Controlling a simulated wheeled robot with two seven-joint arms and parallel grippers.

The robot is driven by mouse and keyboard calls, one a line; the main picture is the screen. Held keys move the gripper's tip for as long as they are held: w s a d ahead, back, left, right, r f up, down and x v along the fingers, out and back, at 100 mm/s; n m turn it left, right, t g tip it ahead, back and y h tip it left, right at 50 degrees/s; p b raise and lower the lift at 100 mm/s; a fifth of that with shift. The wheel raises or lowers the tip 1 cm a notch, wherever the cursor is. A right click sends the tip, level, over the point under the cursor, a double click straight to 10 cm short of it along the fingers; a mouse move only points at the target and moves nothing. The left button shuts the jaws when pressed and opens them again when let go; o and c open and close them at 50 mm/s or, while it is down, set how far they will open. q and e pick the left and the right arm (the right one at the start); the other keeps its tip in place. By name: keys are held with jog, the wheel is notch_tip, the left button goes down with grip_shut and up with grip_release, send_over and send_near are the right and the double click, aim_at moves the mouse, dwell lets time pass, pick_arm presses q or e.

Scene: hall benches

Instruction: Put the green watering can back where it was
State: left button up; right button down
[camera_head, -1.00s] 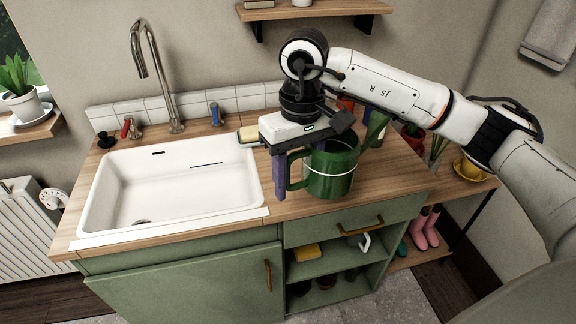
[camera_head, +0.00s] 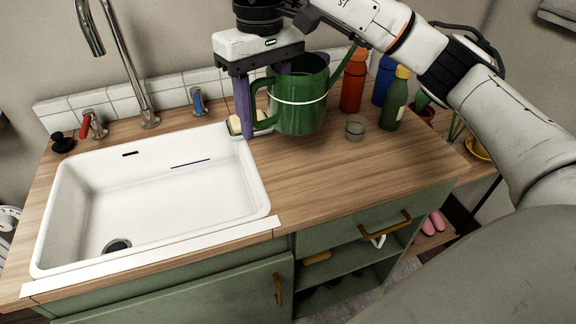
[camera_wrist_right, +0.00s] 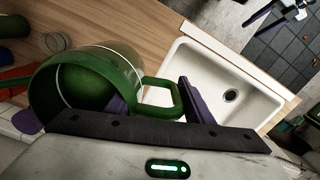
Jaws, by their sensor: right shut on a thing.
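The green watering can (camera_head: 300,104) has a white band, a side handle and a spout pointing right. It is upright at the back of the counter, right of the sink; whether its base touches the wood I cannot tell. My right gripper (camera_head: 266,90) is shut on it at the handle side. In the right wrist view, the can (camera_wrist_right: 85,85) opens toward the camera, and its handle lies between the purple fingers of my gripper (camera_wrist_right: 158,104). One finger is partly hidden by the can in the head view.
The white sink (camera_head: 150,195) is on the left. A small glass (camera_head: 355,128), a red bottle (camera_head: 352,85), a blue bottle (camera_head: 384,80) and a green bottle (camera_head: 394,105) stand right of the can. A pale sponge (camera_head: 236,126) is by the sink corner. The front-right wooden counter (camera_head: 340,175) is clear.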

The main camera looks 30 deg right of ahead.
jog(key=shift+w+f+b, duration=0.15)
jog(key=shift+f+b, duration=0.15)
jog(key=shift+f, duration=0.4)
jog(key=shift+f+b, duration=0.3)
jog(key=shift+f, duration=0.35)
notch_tip(320, 180, down, 9)
pick_arm(q)
jog(key=shift+x, duration=0.8)
pick_arm(e)
jog(key=shift+w, duration=0.1)
pick_arm(q)
jog(key=shift+s+a+f, duration=0.1)
jog(key=shift+f, duration=0.15)
pick_arm(e)
jog(key=shift+f, duration=0.15)
jog(key=c, duration=0.9)
grip_release()
